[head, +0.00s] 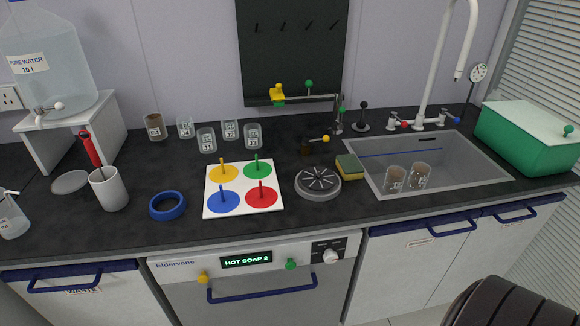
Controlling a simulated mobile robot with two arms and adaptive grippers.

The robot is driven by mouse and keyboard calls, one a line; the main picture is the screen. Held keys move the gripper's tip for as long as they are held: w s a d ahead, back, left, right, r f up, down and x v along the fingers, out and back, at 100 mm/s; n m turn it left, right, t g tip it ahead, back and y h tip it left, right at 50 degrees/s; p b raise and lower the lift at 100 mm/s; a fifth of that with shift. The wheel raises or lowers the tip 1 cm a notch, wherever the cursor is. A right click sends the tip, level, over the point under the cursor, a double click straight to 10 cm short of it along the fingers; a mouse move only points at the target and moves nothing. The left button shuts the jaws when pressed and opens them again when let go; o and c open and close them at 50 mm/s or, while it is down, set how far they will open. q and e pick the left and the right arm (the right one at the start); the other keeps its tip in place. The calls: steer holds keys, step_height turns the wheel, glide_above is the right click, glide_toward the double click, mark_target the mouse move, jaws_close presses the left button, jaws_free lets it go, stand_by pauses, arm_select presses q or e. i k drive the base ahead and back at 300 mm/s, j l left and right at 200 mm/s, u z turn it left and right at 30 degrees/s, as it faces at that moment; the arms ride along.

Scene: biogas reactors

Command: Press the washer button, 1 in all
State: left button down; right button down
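The washer (240,292) is a white front-loading machine under the counter, marked Eldervane, with its door shut and a blue bar handle. Its lit display (246,261) reads HOT SOAP 2. A yellow button (203,277) sits at the left of the panel, and a green button (291,264) sits right of the display. A white knob (330,256) is on a dark plate at the right. I cannot tell which button the task means. Neither of my grippers shows in the head view, so nothing of mine is seen touching the panel.
A dark ribbed object (505,303) shows at bottom right. On the counter are a board (241,206) with four coloured discs, a blue ring (167,206), a round rinser (318,182), a sponge (349,167) and several jars. The sink (470,170) holds two jars. The space before the washer looks clear.

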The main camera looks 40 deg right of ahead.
mark_target(291, 266)
steer(key=z, duration=1.15)
